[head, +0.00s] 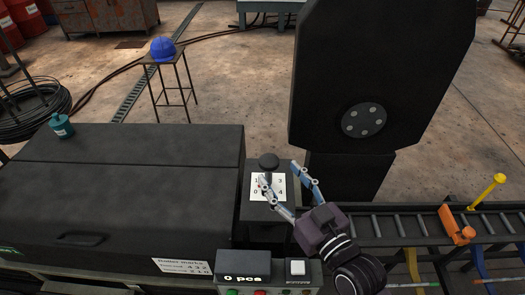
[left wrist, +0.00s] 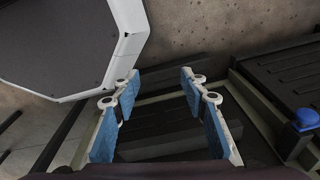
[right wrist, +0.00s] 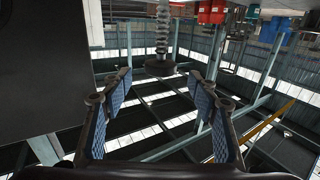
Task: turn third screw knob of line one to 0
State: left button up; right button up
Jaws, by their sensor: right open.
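A white dial plate (head: 279,188) with the digits 1, 3, 0 and 4 lies on a dark box in the head view. A dark round knob (head: 268,160) stands at its back edge. A dark piece, perhaps a pointer, covers part of the plate. My right gripper (head: 280,174) is open over the plate, its fingers apart and empty. In the right wrist view (right wrist: 160,77) a threaded rod with a round dark disc (right wrist: 160,67) shows beyond the fingertips. Contact cannot be told. My left gripper (left wrist: 160,74) is open and empty, seen only in the left wrist view.
A large dark cover (head: 110,190) fills the left, and a tall black panel (head: 375,60) stands behind right. A "0 pcs" display (head: 243,264) and buttons are in front. A roller conveyor (head: 400,225) with an orange stop (head: 457,226) runs right. A marks label (head: 182,266) sits front left.

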aim_at(276, 166)
pick_arm(q)
jog(key=s+d+r+p, duration=0.1)
jog(key=s+d, duration=0.2)
jog(key=s, duration=0.3)
pick_arm(e)
jog(key=x, duration=0.4)
jog(key=shift+w+a+r, duration=0.2)
jog(key=shift+w+r, duration=0.05)
jog(key=shift+w, duration=0.05)
jog(key=shift+w+a+f, duration=0.15)
jog(key=shift+w+a, duration=0.2)
jog(key=shift+w, duration=0.2)
jog(key=c, duration=1.2)
jog(key=shift+o, duration=0.2)
jog(key=n+g+y+b, duration=0.2)
jog(key=y+b, duration=0.1)
jog(key=b, duration=0.1)
jog(key=shift+w+n, duration=0.1)
jog(key=shift+n, duration=0.2)
pick_arm(q)
notch_tip(276, 166, down, 5)
jog(key=w+a+b, duration=0.1)
jog(key=w, duration=0.1)
jog(key=shift+w+a, duration=0.2)
jog(key=shift+w, duration=0.2)
pick_arm(e)
jog(key=shift+n+g+y, duration=0.3)
jog(key=shift+g+y, duration=0.2)
